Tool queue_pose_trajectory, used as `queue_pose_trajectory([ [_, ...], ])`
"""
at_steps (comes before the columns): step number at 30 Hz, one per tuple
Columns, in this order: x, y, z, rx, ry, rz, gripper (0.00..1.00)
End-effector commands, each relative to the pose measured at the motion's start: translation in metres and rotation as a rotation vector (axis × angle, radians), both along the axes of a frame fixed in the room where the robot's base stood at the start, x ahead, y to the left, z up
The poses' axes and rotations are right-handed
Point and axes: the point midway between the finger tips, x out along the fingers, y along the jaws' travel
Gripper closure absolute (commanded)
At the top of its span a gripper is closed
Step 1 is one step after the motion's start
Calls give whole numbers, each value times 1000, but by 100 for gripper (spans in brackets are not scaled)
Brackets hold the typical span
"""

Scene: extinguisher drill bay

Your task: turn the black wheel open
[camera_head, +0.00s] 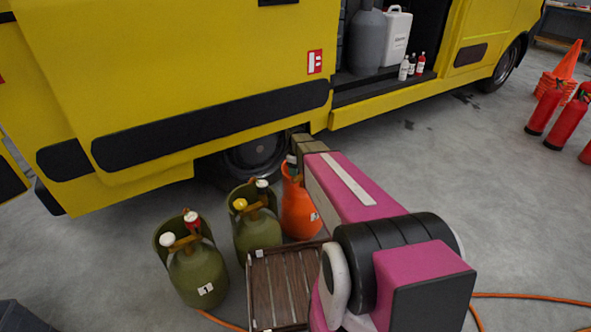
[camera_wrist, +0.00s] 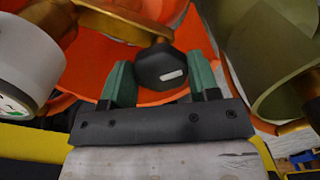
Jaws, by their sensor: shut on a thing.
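The black wheel (camera_wrist: 158,66) is a faceted knob with a small white label, on a brass valve stem (camera_wrist: 125,24) of the orange cylinder (camera_head: 298,212). My gripper (camera_wrist: 161,74) has its two green fingers on either side of the wheel, shut on it.
Two olive cylinders, one (camera_head: 200,275) labelled 1 and another (camera_head: 257,235), stand left of the orange one. The yellow van (camera_head: 190,75) is close behind.

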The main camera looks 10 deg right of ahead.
Motion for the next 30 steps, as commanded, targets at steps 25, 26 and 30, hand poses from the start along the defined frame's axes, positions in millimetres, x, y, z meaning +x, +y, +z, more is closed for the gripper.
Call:
queue_pose_trajectory([
  [25,2,-1,1,0,-2,335,68],
  [26,2,-1,1,0,-2,335,68],
  [30,2,-1,1,0,-2,335,68],
])
